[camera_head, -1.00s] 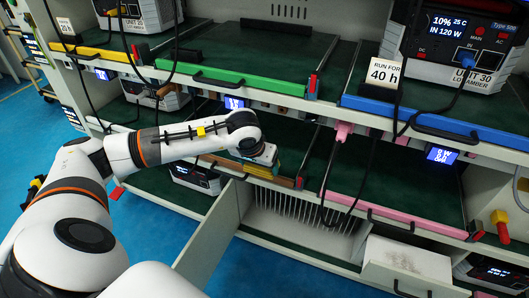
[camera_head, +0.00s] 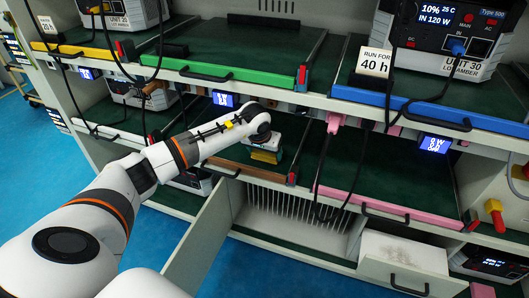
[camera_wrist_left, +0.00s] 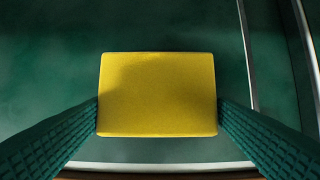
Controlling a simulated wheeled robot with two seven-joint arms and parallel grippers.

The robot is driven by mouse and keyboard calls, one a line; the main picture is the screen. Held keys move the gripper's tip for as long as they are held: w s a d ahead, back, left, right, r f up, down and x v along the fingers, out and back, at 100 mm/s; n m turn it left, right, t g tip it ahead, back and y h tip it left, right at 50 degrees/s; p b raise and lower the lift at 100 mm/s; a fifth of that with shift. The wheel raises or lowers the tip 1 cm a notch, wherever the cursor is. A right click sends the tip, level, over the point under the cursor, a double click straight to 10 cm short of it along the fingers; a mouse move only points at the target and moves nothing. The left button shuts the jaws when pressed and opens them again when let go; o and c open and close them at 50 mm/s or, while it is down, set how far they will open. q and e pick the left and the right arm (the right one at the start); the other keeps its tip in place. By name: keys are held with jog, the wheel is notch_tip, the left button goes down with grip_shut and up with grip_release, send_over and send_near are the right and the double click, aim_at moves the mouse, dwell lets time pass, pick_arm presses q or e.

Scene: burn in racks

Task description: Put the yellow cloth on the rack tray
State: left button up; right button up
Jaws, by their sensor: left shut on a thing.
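The yellow cloth (camera_wrist_left: 158,95) is a flat, block-like rectangle between the two green ridged fingers in the left wrist view. My left gripper (camera_wrist_left: 158,118) is shut on its two sides. In the head view the cloth (camera_head: 266,157) shows as a small yellow strip under my left gripper (camera_head: 264,150). It is over the middle-level rack tray with the brown front edge (camera_head: 236,168). That tray's green surface (camera_wrist_left: 45,60) fills the wrist view behind the cloth. I cannot tell whether the cloth touches the tray. My right gripper is not in view.
A green-edged tray (camera_head: 228,72) hangs above, and a pink-edged tray (camera_head: 400,210) is to the right. Black cables hang by the divider. Below, a cabinet door (camera_head: 200,238) stands open beside a slotted bay. A white drawer (camera_head: 405,262) sticks out at lower right.

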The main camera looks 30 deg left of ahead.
pick_arm(q)
jog(key=shift+f, duration=0.1)
jog(key=o, duration=0.9)
jog(key=shift+o, duration=0.2)
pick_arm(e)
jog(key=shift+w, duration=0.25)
